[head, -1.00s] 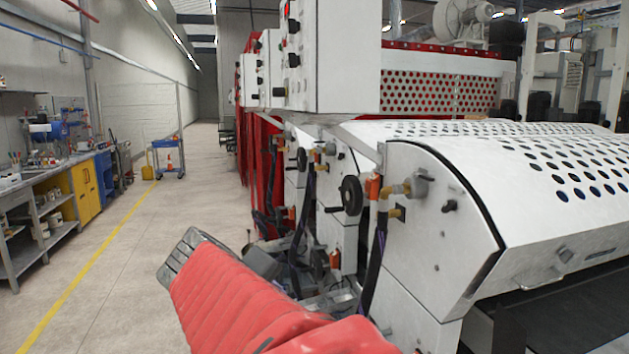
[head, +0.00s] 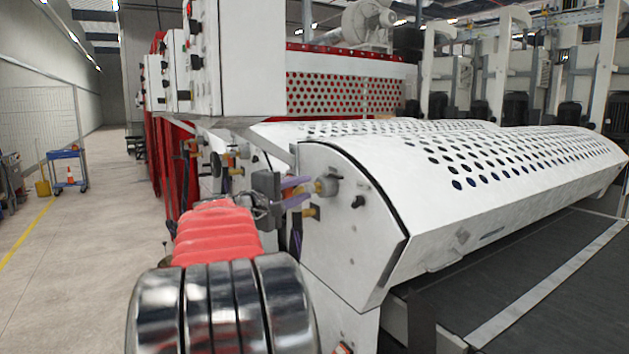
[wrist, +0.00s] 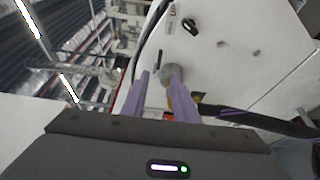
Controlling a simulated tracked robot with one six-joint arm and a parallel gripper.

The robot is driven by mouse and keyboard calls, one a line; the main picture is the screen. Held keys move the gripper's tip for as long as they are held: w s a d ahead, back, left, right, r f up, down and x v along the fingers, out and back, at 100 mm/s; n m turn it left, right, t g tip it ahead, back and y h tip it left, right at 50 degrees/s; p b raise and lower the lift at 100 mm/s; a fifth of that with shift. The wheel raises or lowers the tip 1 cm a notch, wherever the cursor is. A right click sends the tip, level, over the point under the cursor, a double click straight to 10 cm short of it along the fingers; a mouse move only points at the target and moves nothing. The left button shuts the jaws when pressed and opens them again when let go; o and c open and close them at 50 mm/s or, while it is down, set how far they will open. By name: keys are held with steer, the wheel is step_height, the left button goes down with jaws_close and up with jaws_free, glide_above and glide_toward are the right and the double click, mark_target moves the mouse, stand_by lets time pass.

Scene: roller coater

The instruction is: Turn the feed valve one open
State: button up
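A brass valve fitting (head: 326,187) with a grey round body sticks out of the white end panel of the nearest machine unit; which valve is feed valve one is not marked. My gripper (head: 302,190) is at this fitting in the head view, its purple fingers pointing right towards it. In the wrist view my gripper (wrist: 159,72) has its two purple fingers apart, with the grey round valve body (wrist: 171,72) just beyond the right fingertip. A little brass shows between the fingers. The valve's orange handle, seen earlier, is hidden now, and contact cannot be told.
A second brass fitting (head: 311,211) sits just below. A black knob (head: 358,201) is on the same panel. A white control cabinet (head: 250,60) overhangs above left. The perforated white cover (head: 440,150) extends right.

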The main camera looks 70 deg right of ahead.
mark_target(335, 177)
stand_by(0.3)
steer(key=x, duration=1.4)
steer(key=shift+c, duration=0.4)
jaws_close()
steer(key=shift+f, duration=0.15)
stand_by(0.7)
